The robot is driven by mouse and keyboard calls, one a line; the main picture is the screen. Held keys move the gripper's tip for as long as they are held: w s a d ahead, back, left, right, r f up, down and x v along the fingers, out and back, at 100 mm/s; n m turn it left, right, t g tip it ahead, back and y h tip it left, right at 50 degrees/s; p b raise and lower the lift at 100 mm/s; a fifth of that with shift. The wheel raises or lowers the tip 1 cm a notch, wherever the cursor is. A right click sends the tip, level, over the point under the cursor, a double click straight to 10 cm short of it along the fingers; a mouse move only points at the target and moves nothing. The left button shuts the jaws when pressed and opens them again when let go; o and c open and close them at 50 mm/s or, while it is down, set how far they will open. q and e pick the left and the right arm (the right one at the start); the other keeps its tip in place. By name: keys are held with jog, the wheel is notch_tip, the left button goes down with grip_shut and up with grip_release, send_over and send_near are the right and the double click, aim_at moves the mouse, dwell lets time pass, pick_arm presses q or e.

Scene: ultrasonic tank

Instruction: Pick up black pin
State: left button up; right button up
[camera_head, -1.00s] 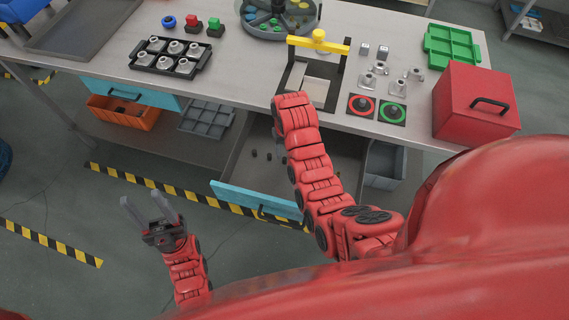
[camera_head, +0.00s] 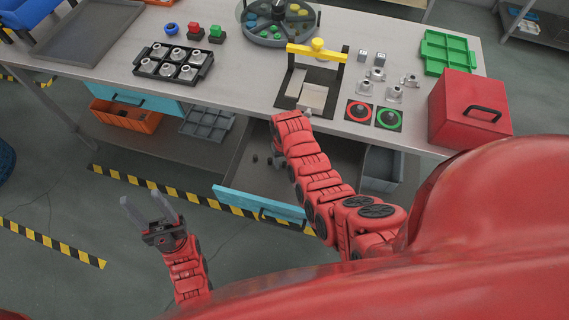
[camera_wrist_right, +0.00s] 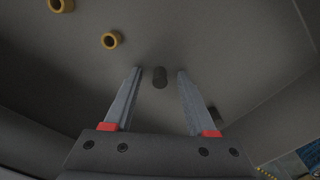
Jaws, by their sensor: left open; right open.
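A black pin (camera_wrist_right: 160,77) stands on the drawer floor in the right wrist view, between and just beyond the two fingertips. My right gripper (camera_wrist_right: 160,72) is open and empty, its fingers on either side of the pin's line, not closed on it. A second dark pin (camera_wrist_right: 213,114) shows partly behind the right-hand finger. In the head view, small dark pins (camera_head: 255,158) lie in the open drawer, while my right gripper is mostly hidden under its arm. My left gripper (camera_head: 140,197) is open and empty above the floor at left.
Two brass rings (camera_wrist_right: 111,40) lie farther into the drawer. Drawer walls rise on both sides in the wrist view. The drawer has a blue front (camera_head: 262,205). The table (camera_head: 235,85) above carries a yellow-handled fixture (camera_head: 318,48), a red box (camera_head: 470,108) and a black tray (camera_head: 172,62).

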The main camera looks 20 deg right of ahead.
jog(key=shift+c, duration=0.4)
grip_shut()
jog(key=shift+r, duration=0.1)
